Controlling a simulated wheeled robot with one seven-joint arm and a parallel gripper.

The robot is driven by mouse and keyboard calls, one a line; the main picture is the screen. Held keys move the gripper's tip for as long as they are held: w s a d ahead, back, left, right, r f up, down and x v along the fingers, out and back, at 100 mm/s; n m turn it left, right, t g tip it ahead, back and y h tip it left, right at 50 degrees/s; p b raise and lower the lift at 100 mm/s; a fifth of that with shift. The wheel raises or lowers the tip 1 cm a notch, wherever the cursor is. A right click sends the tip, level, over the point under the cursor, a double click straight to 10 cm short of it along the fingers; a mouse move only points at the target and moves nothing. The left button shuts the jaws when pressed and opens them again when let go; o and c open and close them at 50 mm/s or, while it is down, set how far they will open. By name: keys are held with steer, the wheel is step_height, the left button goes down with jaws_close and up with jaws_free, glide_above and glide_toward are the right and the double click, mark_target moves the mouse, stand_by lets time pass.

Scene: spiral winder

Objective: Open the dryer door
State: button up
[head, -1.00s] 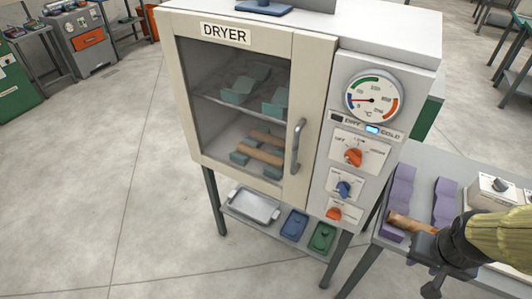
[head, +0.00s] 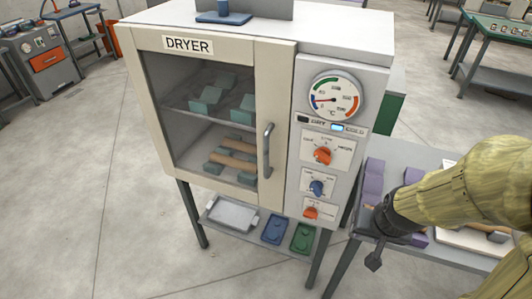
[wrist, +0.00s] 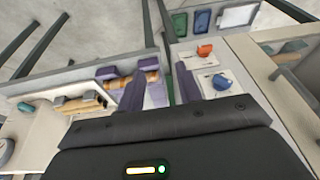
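The dryer (head: 352,57) is a cream cabinet with a glass-windowed door (head: 273,75) on its front. The door is shut. Its vertical grey handle (head: 267,150) is on the door's right side, left of the control panel. My gripper (head: 374,252) is at the lower right, in front of the side table and right of the dryer, apart from the handle. In the wrist view my gripper (wrist: 160,85) shows two dark fingers spread apart with nothing held between them. The dryer's control panel (wrist: 188,72) is just right of the fingers there.
The side table (head: 345,232) holds purple racks (head: 373,180) and wooden rollers. Trays lie on the shelf (head: 262,238) under the dryer. The panel has a dial (head: 333,100) and protruding knobs (head: 322,156). Floor (head: 90,215) left of the dryer is clear.

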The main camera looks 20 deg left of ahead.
steer(key=w+a+f+t, duration=0.3)
steer(key=w+a, duration=0.2)
steer(key=a, duration=0.5)
steer(key=n+t+y+p, duration=0.2)
steer(key=t+p, duration=0.1)
steer(key=t, duration=0.8)
glide_toward(266, 155)
steer(key=s, duration=0.7)
steer(key=shift+w+d+f, duration=0.2)
steer(key=w+p, duration=0.1)
steer(key=w, duration=0.4)
steer(key=w+a+p, duration=0.1)
steer(key=w+p, duration=0.1)
steer(key=w, duration=0.4)
steer(key=w+a+p, duration=0.1)
steer(key=w+p, duration=0.1)
steer(key=w, duration=0.4)
steer(key=shift+w, duration=0.15)
